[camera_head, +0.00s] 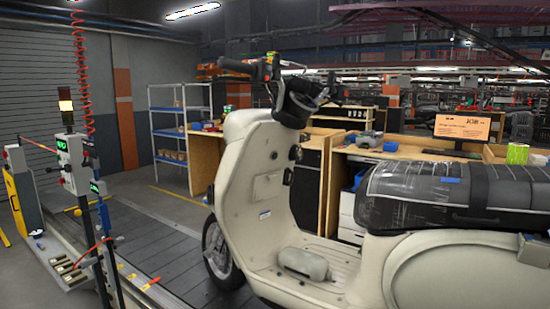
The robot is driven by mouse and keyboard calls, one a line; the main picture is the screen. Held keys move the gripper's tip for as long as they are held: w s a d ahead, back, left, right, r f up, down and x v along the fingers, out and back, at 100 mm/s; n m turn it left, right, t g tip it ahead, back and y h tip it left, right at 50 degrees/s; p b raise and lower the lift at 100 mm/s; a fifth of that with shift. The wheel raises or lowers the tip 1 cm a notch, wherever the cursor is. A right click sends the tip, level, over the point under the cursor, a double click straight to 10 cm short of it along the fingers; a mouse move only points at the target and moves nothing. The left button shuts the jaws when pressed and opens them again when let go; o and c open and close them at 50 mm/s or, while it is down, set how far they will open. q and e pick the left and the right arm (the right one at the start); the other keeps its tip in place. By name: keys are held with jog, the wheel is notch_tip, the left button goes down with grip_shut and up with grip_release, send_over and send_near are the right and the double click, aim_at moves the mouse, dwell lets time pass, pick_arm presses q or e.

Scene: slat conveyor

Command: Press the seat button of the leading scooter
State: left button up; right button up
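A cream scooter (256,180) stands upright on the conveyor (150,240), its front wheel toward the left. It is the only whole scooter I can make out, and its rear runs out of the picture at the right. Its long dark seat (410,195) is wrapped in clear plastic, with a small blue patch on top. A small grey block (534,250) sits on the rear body below the seat. I cannot tell whether this block or another part is the seat button. Neither of my grippers is in view.
A control post (72,160) with a lamp and green displays stands left of the conveyor. A tool shelf (68,275) is at its foot. Wooden workbenches (315,185) and a blue rack (180,135) stand behind the scooter. The slats ahead of the front wheel are clear.

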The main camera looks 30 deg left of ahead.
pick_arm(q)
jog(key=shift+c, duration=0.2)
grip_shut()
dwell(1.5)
